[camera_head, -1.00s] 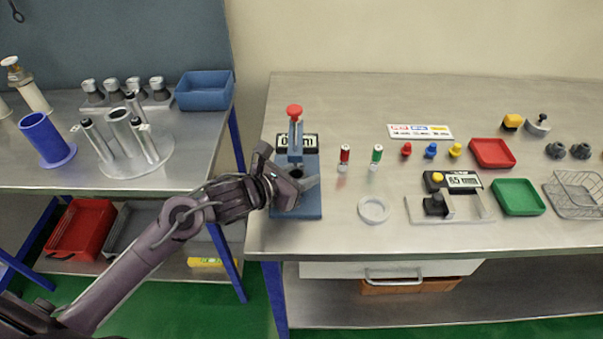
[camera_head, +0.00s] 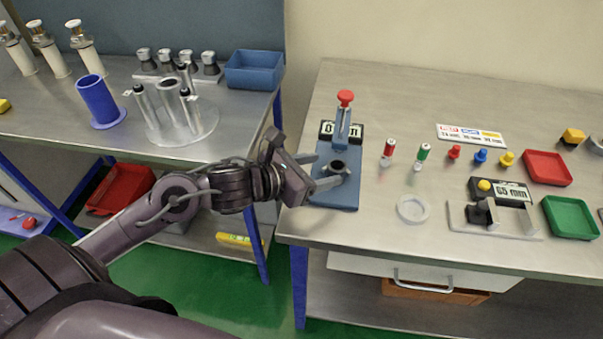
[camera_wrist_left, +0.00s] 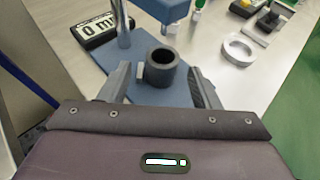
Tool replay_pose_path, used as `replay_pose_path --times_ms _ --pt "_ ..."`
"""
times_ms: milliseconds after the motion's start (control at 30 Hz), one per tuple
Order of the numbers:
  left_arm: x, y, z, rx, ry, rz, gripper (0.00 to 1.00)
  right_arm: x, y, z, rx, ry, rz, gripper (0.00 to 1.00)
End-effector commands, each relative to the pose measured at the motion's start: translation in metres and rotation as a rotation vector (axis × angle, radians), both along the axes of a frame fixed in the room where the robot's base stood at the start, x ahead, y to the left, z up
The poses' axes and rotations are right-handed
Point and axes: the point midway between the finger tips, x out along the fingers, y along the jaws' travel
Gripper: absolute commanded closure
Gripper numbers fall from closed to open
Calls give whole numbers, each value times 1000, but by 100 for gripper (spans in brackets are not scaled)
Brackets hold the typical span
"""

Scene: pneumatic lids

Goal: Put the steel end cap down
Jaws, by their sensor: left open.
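A dark grey hollow cylinder, which looks like the steel end cap (camera_head: 338,167), stands upright on the blue base of the press stand (camera_head: 342,195). It also shows in the left wrist view (camera_wrist_left: 162,68) with its round opening facing up. My left gripper (camera_head: 322,172) is open, with its fingers reaching in over the base from the left. In the left wrist view my left gripper (camera_wrist_left: 160,76) has a finger on each side of the cylinder, with a gap visible at the right finger. Contact at the left finger is unclear. My right gripper is not in view.
The press stand has a red knob (camera_head: 345,97) and a display (camera_head: 340,132). To its right are a red-topped vial (camera_head: 388,152), a green-topped vial (camera_head: 422,156) and a pale ring (camera_head: 413,209). A floor gap separates this bench from the left one.

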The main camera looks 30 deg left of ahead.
Motion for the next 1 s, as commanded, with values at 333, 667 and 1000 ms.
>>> replay_pose_path --times_ms 333,667,1000 --pt "-34 18 15 -1 2 0 43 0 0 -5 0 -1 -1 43" --pt "-40 21 19 -1 0 -2 43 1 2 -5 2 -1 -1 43" --pt "-40 21 19 -1 -1 -2 43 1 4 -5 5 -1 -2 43"
